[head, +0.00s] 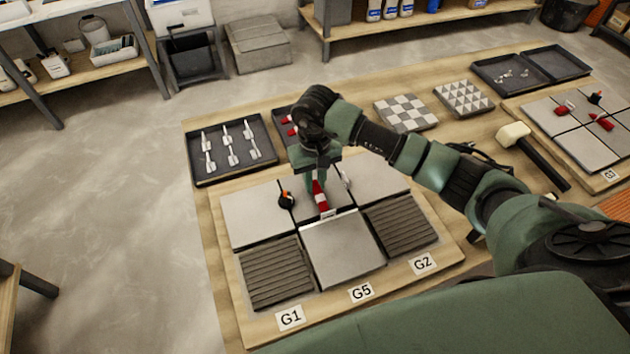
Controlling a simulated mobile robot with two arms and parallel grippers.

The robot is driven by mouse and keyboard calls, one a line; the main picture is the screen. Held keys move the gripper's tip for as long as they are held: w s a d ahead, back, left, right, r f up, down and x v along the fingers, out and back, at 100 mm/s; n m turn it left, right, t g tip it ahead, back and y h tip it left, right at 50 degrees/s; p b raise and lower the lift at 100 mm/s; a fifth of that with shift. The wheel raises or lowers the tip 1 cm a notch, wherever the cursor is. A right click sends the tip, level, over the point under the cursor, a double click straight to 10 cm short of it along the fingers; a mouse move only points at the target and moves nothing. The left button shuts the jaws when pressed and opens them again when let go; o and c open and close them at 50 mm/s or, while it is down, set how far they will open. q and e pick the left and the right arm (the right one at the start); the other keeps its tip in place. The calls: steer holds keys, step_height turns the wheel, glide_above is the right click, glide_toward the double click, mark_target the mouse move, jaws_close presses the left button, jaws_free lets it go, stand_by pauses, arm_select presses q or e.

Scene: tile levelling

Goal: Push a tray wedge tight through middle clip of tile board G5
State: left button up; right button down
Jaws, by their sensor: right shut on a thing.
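My right gripper (320,178) reaches in from the right and is shut on a red wedge (320,197), pointing down over the middle of the near tile board (232,310). The wedge's lower end is at a small white clip (328,214), at the back edge of the raised grey tile (342,250) above the G5 label (361,292). I cannot tell how far the wedge is through the clip. Another white clip (345,176) stands right of the gripper. An orange and black piece (286,200) sits at the left joint. My left gripper is not in view.
A tray of white clips (232,155) lies behind the board; a tray with red wedges (284,126) is partly hidden by my arm. A mallet (530,150) lies right. A second tile board (580,130) and two patterned tile panels (405,112) are farther off.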

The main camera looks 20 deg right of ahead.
mark_target(321, 200)
steer(key=shift+s, duration=0.2)
steer(key=shift+s, duration=0.95)
steer(key=shift+s+a+p, duration=0.1)
steer(key=shift+s+p, duration=0.25)
steer(key=shift+s, duration=0.4)
stand_by(0.9)
steer(key=c, duration=1.2)
jaws_free()
steer(key=shift+s, duration=0.1)
steer(key=shift+c, duration=0.2)
steer(key=shift+r, duration=0.55)
step_height(321, 200, up, 7)
steer(key=b, duration=0.1)
steer(key=shift+f+b, duration=0.15)
steer(key=shift+b, duration=0.25)
